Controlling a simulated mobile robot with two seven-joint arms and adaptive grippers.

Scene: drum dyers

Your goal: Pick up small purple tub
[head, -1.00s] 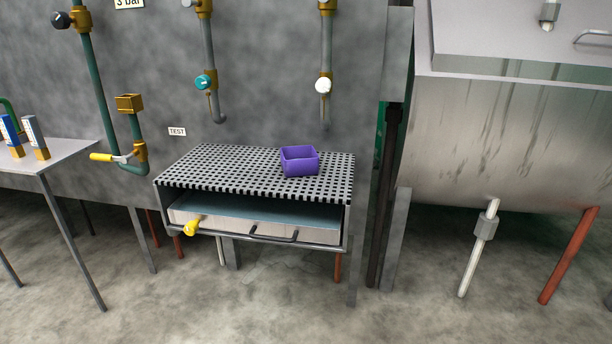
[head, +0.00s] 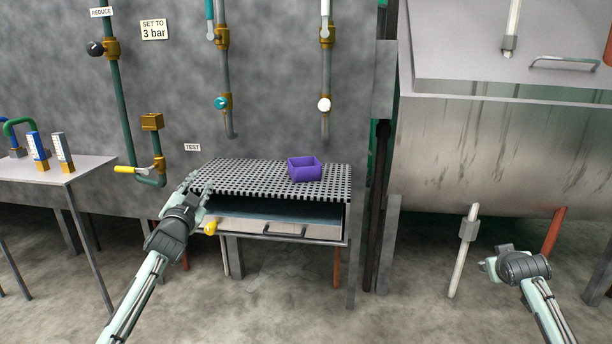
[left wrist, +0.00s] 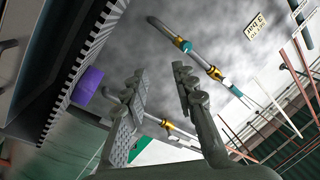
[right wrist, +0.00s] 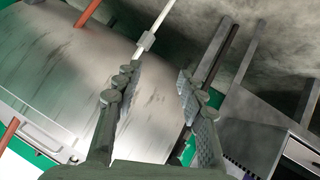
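The small purple tub (head: 305,172) is an open rectangular tub standing upright on the perforated grey grate (head: 250,178), towards its right side. It also shows in the left wrist view (left wrist: 88,86), at the left beside the grate edge. My left gripper (head: 196,188) is at the grate's left front corner, well to the left of the tub and apart from it. In the left wrist view its two fingers (left wrist: 160,88) are spread with nothing between them. My right gripper (head: 490,258) is low at the right, in front of the steel drum; its fingers (right wrist: 156,85) are apart and empty.
Two pipes with a teal valve (head: 221,103) and a white valve (head: 324,104) end above the grate. A side table (head: 60,170) stands left; a large steel drum (head: 480,150) stands right, past a dark post.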

